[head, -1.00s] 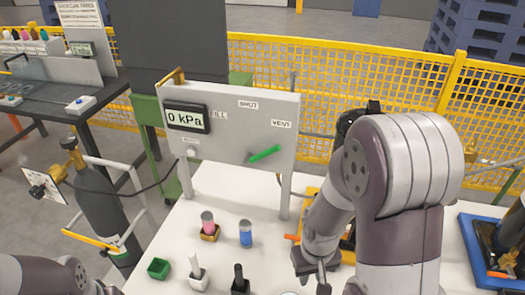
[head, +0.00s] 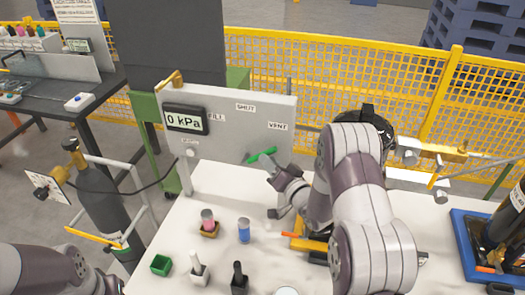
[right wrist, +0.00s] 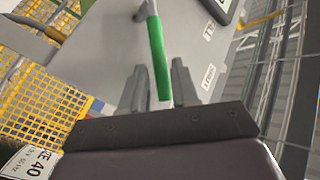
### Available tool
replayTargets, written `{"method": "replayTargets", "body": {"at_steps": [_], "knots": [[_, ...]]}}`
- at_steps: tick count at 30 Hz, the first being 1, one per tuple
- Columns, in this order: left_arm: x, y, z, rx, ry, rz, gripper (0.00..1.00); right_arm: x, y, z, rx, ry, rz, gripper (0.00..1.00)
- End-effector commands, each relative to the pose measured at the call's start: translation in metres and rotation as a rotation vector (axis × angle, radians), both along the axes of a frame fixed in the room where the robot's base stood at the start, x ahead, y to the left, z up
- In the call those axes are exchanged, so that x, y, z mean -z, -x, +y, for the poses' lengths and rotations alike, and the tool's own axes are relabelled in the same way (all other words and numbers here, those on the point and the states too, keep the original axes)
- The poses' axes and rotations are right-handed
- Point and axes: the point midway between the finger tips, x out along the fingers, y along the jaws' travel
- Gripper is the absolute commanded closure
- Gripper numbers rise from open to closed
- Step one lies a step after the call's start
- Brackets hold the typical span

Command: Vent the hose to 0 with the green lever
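The green lever (head: 262,154) is on the grey panel (head: 225,132) with labels FILL, SHUT and VENT. It slants up to the right, toward the VENT label (head: 278,126). The gauge (head: 187,119) on the panel reads 0 kPa. My right gripper (head: 272,168) is at the lever's lower right side. In the right wrist view the lever (right wrist: 158,58) reaches between the two spread fingers of my right gripper (right wrist: 160,88), with gaps on both sides. My left arm shows at the lower left; its gripper is too cut off to read.
Several small holders and a blue cylinder (head: 244,230) stand on the white table (head: 190,222) before the panel. A dark gas bottle (head: 100,200) with a hose stands at left. A blue tray (head: 468,245) is at right, a yellow mesh fence (head: 400,95) behind.

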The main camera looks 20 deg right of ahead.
Motion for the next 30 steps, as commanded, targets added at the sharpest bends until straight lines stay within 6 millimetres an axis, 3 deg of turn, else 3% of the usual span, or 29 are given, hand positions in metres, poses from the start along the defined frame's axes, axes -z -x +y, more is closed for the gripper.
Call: {"method": "replayTargets", "body": {"at_steps": [6, 16, 17, 19, 20, 30], "knots": [[-0.011, 0.0, 0.0, 0.0, 0.0, 0.0, 1.0, -0.001, -0.036, 0.008, -0.001, 0.001, 0.002, 0.71], [-0.011, 0.0, 0.0, 0.0, 0.0, 0.0, 1.0, 0.0, -0.044, 0.009, 0.002, 0.001, 0.001, 0.71], [-0.011, 0.0, 0.0, 0.0, 0.0, 0.0, 1.0, 0.0, -0.044, 0.009, 0.002, 0.001, 0.001, 0.74], [-0.011, 0.0, 0.0, 0.0, 0.0, 0.0, 1.0, 0.0, -0.044, 0.009, 0.002, 0.001, 0.001, 0.97], [-0.011, 0.0, 0.0, 0.0, 0.0, 0.0, 1.0, 0.0, -0.044, 0.009, 0.002, 0.001, 0.001, 1.0], [-0.015, 0.0, 0.0, 0.0, 0.0, 0.0, 1.0, -0.003, -0.044, 0.01, 0.001, 0.027, 0.018, 1.0]]}}
